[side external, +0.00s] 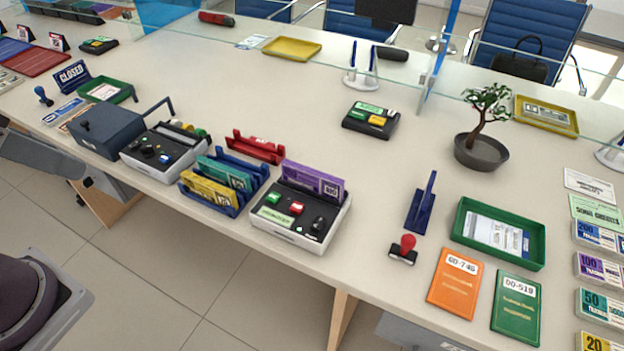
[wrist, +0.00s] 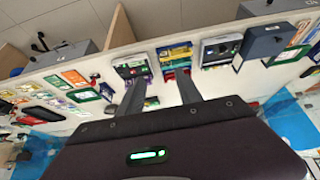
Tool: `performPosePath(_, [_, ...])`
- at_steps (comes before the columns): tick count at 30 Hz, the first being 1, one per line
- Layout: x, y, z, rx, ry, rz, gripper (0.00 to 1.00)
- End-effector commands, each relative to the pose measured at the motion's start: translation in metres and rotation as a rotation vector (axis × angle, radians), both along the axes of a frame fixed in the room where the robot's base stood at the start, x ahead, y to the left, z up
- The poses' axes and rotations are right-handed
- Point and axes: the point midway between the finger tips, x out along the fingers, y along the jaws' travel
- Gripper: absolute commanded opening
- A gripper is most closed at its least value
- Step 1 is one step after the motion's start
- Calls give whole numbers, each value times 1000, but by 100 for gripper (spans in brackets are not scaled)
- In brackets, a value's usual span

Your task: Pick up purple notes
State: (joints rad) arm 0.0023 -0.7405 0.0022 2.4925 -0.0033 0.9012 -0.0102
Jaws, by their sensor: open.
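A purple bundle of notes (side external: 313,180) stands upright at the back of a black-topped machine (side external: 287,236) near the counter's front edge, in the side view. Another purple stack, marked 100 (side external: 600,268), lies at the right edge of that view. My gripper (wrist: 159,78) is open in the wrist view, with its two fingers apart and nothing seen between them. It is above the counter, and its fingers point towards the note rack and machines. The wrist view is too small to make out the purple bundle clearly. The fingers do not show in the side view.
A blue rack (side external: 222,205) with yellow and teal notes stands left of the machine, with a red holder (side external: 255,150) behind. A blue stand (side external: 421,202), red-handled stamp (side external: 404,249) and green tray (side external: 457,237) are to the right. The counter's middle back is mostly clear.

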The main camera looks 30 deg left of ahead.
Motion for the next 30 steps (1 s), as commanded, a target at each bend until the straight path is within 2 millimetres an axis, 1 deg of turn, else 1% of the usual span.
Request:
performPosePath(2, [17,-5,9,-60,30,51,42])
performPosePath(4, [49,-13,21,-164,88,157,42])
performPosePath(5, [67,-17,26,-215,120,219,42])
performPosePath(6, [95,-24,29,-281,165,313,42])
performPosePath(7, [116,-29,28,-324,199,385,42])
performPosePath(8, [137,-34,26,-364,233,459,42])
performPosePath(9, [165,-41,19,-407,276,559,42])
performPosePath(11, [207,-54,2,-458,337,712,42])
performPosePath(12, [233,-63,-14,-481,371,814,42])
performPosePath(14, [270,-78,-45,-502,415,965,42])
performPosePath(15, [291,-88,-69,-506,439,1061,42])
performPosePath(17, [316,-103,-107,-504,462,1191,42])
performPosePath(18, [328,-113,-132,-500,471,1265,42])
performPosePath(21, [346,-132,-184,-485,481,1405,42])
performPosePath(24, [352,-142,-215,-473,482,1481,42])
performPosePath(30, [353,-148,-242,-471,482,1510,42])
